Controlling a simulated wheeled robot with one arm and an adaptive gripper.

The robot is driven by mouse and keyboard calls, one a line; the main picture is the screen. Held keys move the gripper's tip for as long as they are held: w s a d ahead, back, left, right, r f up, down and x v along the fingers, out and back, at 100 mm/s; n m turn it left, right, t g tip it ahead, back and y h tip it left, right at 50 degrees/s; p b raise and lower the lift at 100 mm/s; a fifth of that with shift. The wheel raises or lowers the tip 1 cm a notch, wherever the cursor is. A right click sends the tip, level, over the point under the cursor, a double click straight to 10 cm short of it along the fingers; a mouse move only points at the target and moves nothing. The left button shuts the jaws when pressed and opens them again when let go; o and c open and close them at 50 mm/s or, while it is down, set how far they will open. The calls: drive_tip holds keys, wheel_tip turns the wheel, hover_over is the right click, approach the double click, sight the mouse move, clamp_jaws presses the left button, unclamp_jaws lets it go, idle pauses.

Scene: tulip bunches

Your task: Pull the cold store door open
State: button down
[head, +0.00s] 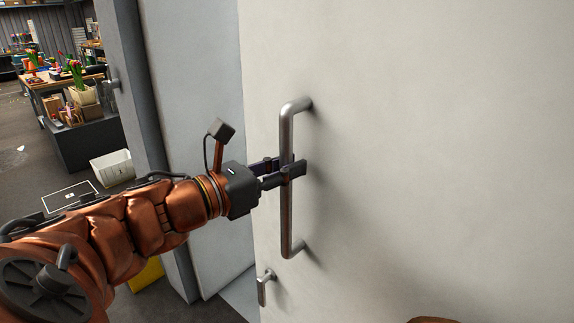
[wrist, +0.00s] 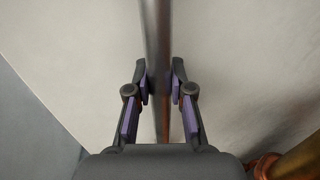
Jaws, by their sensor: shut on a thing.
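The cold store door (head: 430,130) is a large pale panel filling the right of the head view; it also fills the background of the wrist view (wrist: 230,50). A vertical metal bar handle (head: 286,205) stands off its face near its left edge. My gripper (head: 290,170) is around the middle of the bar and shut on it. In the wrist view the two fingers (wrist: 159,85) sit on either side of the bar handle (wrist: 155,30). A small lever (head: 264,288) sits lower on the door near its edge.
A pale wall or panel (head: 195,90) stands left of the door, with a grey upright (head: 130,60) beside it. Further left are a bench with tulips (head: 78,75), a white crate (head: 113,167) and open grey floor. A yellow object (head: 147,273) lies partly behind my arm.

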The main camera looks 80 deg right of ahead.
drive_tip(key=c, duration=1)
unclamp_jaws()
drive_tip(key=shift+w, duration=0.1)
drive_tip(key=shift+v, duration=5.95)
drive_tip(key=shift+c, duration=0.2)
